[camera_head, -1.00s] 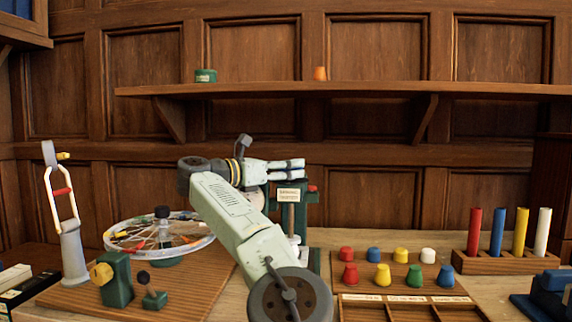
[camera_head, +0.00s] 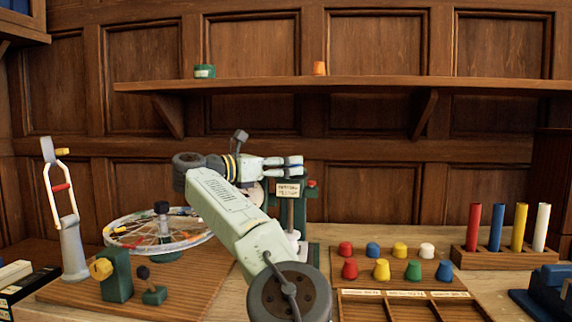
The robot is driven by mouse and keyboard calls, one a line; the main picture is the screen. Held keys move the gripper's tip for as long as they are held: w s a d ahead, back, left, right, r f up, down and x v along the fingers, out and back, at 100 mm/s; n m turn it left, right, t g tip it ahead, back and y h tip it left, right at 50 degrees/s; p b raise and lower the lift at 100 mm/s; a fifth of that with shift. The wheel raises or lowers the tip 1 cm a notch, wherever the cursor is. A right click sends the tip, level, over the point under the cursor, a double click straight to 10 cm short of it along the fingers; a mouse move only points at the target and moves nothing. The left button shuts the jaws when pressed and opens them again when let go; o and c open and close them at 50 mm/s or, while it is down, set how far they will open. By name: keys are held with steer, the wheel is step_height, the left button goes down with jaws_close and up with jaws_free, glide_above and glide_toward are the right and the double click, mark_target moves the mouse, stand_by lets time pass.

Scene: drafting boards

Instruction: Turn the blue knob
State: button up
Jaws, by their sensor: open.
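Two blue knobs stand among coloured knobs on the wooden board (camera_head: 345,286) at the right. One blue knob (camera_head: 373,250) is in the back row between a red and a yellow one. The other blue knob (camera_head: 445,270) is at the right end of the front row, right of a green one. My gripper (camera_head: 298,168) is open, in front of a green stand, up and left of both knobs. It points right, and no object shows between its fingers. The picture does not tell which blue knob the task names.
A rack with red, blue, yellow and white cylinders (camera_head: 497,228) stands at the back right. A spoked wheel (camera_head: 160,228) and a green block with a yellow knob (camera_head: 115,275) are at the left. The green stand (camera_head: 299,205) is behind my gripper. A shelf (camera_head: 360,85) runs above.

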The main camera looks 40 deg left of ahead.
steer(key=v, duration=1.1)
